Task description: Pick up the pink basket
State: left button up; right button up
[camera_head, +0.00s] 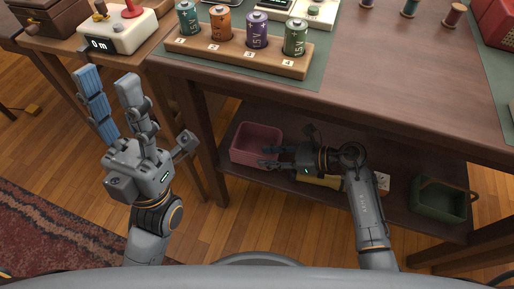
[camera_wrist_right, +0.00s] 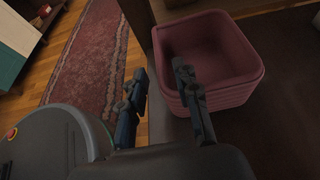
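The pink basket (camera_head: 256,143) stands on the lower shelf of the wooden table, near its left end. It looks empty and open at the top in the right wrist view (camera_wrist_right: 208,52). My right gripper (camera_head: 268,157) reaches in over the shelf at the basket's right front side. In the right wrist view its two fingers (camera_wrist_right: 158,84) are spread apart with nothing between them, and the right-hand finger overlaps the basket's near left edge. I cannot tell whether it touches. My left gripper (camera_head: 106,92) is raised left of the table, fingers apart and empty.
A green basket (camera_head: 440,200) stands at the lower shelf's (camera_head: 400,176) right end. A yellow item (camera_head: 320,181) lies partly hidden beneath my right gripper. The tabletop (camera_head: 400,78) above carries a battery rack (camera_head: 240,58). A table leg (camera_head: 204,150) stands left of the pink basket.

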aim_at(252, 156)
jog(key=b+x, duration=0.1)
jog(key=x, duration=0.4)
jog(key=shift+w+a+f+b, duration=0.1)
jog(key=shift+a+f+b, duration=0.05)
jog(key=shift+a+b, duration=0.15)
grip_shut()
